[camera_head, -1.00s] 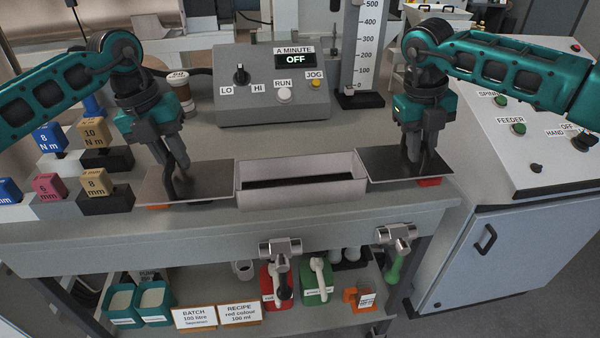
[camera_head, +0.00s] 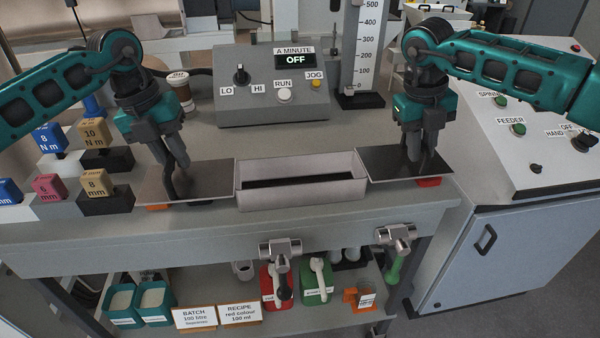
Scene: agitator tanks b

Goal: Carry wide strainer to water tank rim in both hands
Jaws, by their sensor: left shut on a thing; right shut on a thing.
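The wide strainer (camera_head: 302,195) is a long grey rectangular trough with a dark inside and a flat dark plate at each end. It sits at the front of the bench, over or on its top. My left gripper (camera_head: 180,190) points down at the left plate and is shut on its upright handle. My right gripper (camera_head: 416,168) points down at the right plate and is shut there; its fingertips partly hide what they hold. I cannot make out the water tank rim.
A grey control box (camera_head: 272,100) reading OFF stands behind the strainer, with a graduated column (camera_head: 362,60) to its right.

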